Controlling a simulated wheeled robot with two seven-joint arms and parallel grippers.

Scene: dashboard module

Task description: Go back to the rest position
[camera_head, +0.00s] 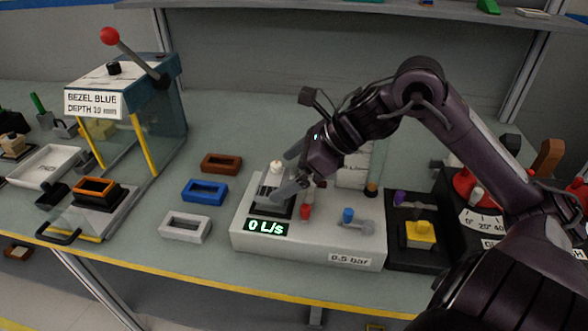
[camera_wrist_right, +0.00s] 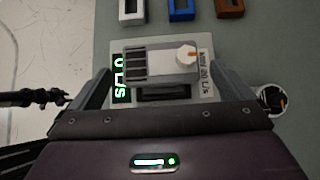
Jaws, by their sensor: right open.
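My right gripper (camera_head: 284,173) is open over the white module box (camera_head: 310,248), at its left end. In the right wrist view my right gripper (camera_wrist_right: 162,88) has one finger on each side of a grey finned block with a white knob (camera_wrist_right: 160,62), with a gap on both sides. In the head view this block (camera_head: 272,180) is partly hidden by the fingers. A green display (camera_head: 267,227) on the box reads 0 L/s. My right arm reaches in from the right. My left gripper is not in view.
Brown (camera_head: 221,163), blue (camera_head: 204,191) and white (camera_head: 185,227) frames lie left of the box. A press with a red-knobbed lever (camera_head: 110,37) stands further left. A red knob (camera_head: 305,211) and blue knob (camera_head: 348,215) stand on the box. A black unit (camera_head: 418,257) adjoins it.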

